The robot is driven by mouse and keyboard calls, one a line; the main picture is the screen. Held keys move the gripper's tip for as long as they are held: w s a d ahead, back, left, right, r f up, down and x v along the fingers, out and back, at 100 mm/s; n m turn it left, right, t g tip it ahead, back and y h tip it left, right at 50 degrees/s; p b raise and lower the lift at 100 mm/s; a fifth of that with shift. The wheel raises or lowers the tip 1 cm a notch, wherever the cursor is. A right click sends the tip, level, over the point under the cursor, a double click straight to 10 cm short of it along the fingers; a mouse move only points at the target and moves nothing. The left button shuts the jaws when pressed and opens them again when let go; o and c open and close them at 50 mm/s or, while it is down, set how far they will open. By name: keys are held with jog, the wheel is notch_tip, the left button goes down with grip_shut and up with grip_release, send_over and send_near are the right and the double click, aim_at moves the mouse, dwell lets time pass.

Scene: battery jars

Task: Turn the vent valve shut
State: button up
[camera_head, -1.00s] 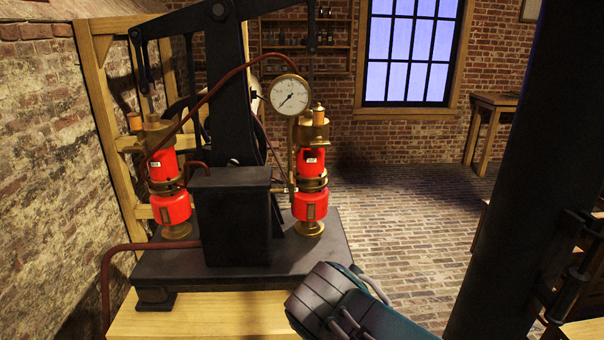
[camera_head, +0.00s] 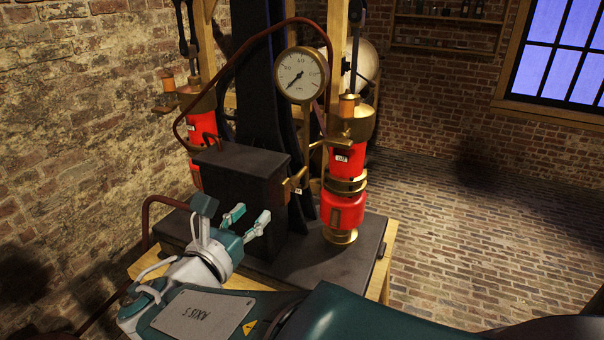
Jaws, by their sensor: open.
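A brass fitting with a flat handle (camera_head: 295,184) and a small pale tag sits on the right side of the dark box. It looks like the vent valve, but its label is too small to read and I cannot tell its setting. My gripper (camera_head: 246,219) is open and empty, in front of the dark box. Its two pale-tipped teal fingers are apart and point up and right, towards the fitting. The fitting appears clear of the fingers, to their upper right.
The dark box (camera_head: 240,188) stands on a black base plate (camera_head: 340,265). A red and brass jar (camera_head: 345,208) stands to the right, another (camera_head: 203,127) behind left. A dial gauge (camera_head: 301,75) and a dark red hose (camera_head: 232,62) are above. The brick floor at right is clear.

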aim_at(281, 186)
jog(key=x, duration=0.7)
jog(key=d+x, duration=0.1)
jog(key=x, duration=0.3)
jog(key=shift+s+a, duration=0.1)
jog(key=shift+s, duration=0.1)
jog(key=shift+a, duration=0.1)
grip_shut()
